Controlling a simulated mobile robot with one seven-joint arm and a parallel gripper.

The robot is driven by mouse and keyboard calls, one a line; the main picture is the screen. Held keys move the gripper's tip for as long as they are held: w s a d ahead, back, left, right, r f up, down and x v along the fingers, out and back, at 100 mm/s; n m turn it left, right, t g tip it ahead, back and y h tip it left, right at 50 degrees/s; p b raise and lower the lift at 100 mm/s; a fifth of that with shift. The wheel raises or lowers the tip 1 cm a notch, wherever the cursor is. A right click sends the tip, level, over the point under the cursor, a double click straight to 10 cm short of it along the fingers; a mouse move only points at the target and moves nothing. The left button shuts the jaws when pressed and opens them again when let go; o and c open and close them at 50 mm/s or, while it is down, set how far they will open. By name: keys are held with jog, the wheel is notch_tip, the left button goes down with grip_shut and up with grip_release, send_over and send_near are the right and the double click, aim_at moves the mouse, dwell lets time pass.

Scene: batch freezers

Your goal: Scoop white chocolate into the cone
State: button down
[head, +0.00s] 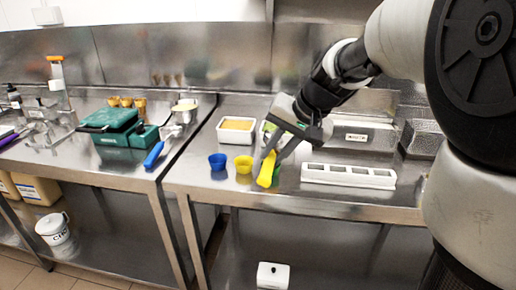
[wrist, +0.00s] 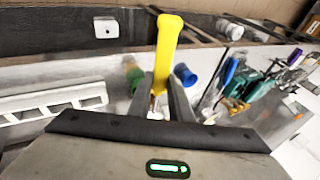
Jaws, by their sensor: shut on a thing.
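My gripper (head: 277,146) is shut on a yellow-handled scoop (head: 267,170) above the right-hand steel table. The handle slants down toward the front edge. In the wrist view the yellow handle (wrist: 166,50) stands up between the fingers (wrist: 160,88); the scoop's head is mostly hidden. Several golden cones (head: 125,102) stand at the back of the left table, small in view. A tub with orange-yellow contents (head: 237,124) stands behind the cups. A second pale tub (head: 268,127) is partly hidden behind my gripper. I cannot tell which tub holds white chocolate.
A white slotted holder (head: 348,176) lies to the right. A blue-handled tool (head: 153,155) and green boxes (head: 110,120) are on the left table.

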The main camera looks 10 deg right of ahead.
jog(key=d+f+t+y+b, duration=0.1)
jog(key=y+b, duration=0.2)
jog(key=f+m+t+y+b, duration=0.1)
jog(key=t+y+b, duration=0.1)
jog(key=y+b, duration=0.1)
jog(key=s+d+f+t+y+b, duration=0.1)
jog(key=y+b, duration=0.2)
jog(key=b, duration=0.1)
jog(key=shift+d+f+m+y, duration=0.3)
jog(key=shift+d+m, duration=0.05)
jog(key=shift+m, duration=0.05)
dwell(1.4)
